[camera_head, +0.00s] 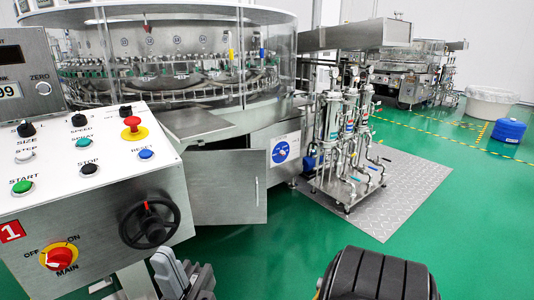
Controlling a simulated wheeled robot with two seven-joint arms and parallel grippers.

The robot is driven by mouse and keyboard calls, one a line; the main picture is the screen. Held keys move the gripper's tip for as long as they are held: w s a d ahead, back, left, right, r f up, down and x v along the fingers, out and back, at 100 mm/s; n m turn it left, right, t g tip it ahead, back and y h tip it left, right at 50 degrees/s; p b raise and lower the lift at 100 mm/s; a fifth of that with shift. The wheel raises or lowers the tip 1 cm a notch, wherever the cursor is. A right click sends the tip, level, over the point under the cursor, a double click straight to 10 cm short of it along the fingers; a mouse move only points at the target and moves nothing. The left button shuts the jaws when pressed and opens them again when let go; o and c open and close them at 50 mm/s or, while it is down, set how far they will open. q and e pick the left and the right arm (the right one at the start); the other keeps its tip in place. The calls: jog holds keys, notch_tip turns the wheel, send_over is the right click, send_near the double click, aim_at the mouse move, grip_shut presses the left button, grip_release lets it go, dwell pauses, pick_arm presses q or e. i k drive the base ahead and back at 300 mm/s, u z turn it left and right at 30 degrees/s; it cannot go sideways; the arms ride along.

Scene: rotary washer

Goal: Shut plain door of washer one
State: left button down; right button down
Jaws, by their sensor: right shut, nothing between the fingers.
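Washer one is the round glass-walled machine with a steel base behind the control panel marked 1 (90,190). Its plain door (220,187) is a bare steel panel with a thin upright handle near its right edge. The door seems to stand ajar, with a dark gap above it; its left part is hidden by the control panel. My right gripper (172,268) is at the bottom, in front of the panel's lower right corner. It is shut and empty, apart from the door and nearer to me. My left gripper is out of view.
A base panel with a blue round sign (285,148) is right of the door. A black handwheel (149,223) juts from the control panel. A filter unit (345,150) stands on a metal plate (410,180).

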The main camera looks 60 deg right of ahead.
aim_at(225, 187)
jog(key=k, duration=1.2)
jog(key=z, duration=0.45)
jog(key=i, duration=0.25)
jog(key=z, duration=1.35)
jog(key=i, duration=1.35)
jog(key=z, duration=0.75)
